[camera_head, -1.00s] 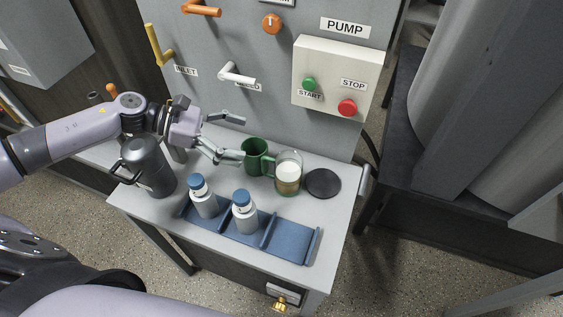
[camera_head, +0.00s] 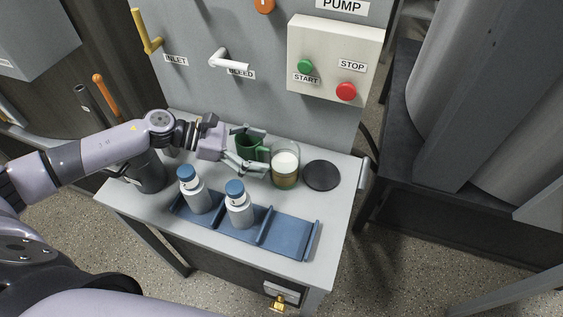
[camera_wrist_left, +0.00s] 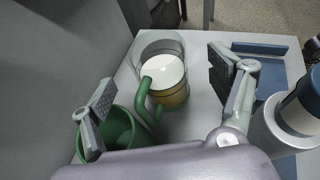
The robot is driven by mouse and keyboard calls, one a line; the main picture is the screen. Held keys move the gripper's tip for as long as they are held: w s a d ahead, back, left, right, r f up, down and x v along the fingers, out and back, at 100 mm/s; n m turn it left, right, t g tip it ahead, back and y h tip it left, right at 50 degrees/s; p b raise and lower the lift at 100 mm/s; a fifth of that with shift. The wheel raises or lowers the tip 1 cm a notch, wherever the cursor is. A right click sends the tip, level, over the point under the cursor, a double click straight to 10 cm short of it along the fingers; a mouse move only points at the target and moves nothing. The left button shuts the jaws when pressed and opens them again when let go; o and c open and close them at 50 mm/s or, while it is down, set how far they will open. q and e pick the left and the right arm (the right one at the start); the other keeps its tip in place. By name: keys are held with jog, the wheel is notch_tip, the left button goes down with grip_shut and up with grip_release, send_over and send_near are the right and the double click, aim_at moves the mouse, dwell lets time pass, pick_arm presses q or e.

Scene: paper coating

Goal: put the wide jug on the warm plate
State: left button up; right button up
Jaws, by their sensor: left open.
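A clear glass jug (camera_head: 285,174) with a green handle and pale-topped amber contents stands on the grey bench; it looks like the wide jug. It also shows in the left wrist view (camera_wrist_left: 165,75), its handle (camera_wrist_left: 143,99) toward my gripper. The warm plate appears to be the black disc (camera_head: 321,176), bare, just right of the jug. My left gripper (camera_head: 256,150) is open at the jug's left, its fingers apart on either side of the handle's line in the wrist view. I cannot tell whether it touches anything. My right gripper is not in view.
A green cup (camera_wrist_left: 119,136) stands left of the jug, close under one finger. Two blue-capped bottles (camera_head: 239,209) sit in a blue rack (camera_head: 290,236) in front. A dark grey canister (camera_head: 152,172) stands at left. The pump panel rises behind.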

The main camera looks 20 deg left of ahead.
aim_at(270, 152)
pick_arm(q)
jog(key=p+x, duration=0.2)
jog(key=x, duration=0.3)
jog(key=shift+w+d+f, duration=0.2)
jog(key=shift+w, duration=0.1)
jog(key=shift+d+f, duration=0.15)
jog(key=shift+c, duration=0.3)
jog(key=c, duration=1.7)
grip_shut()
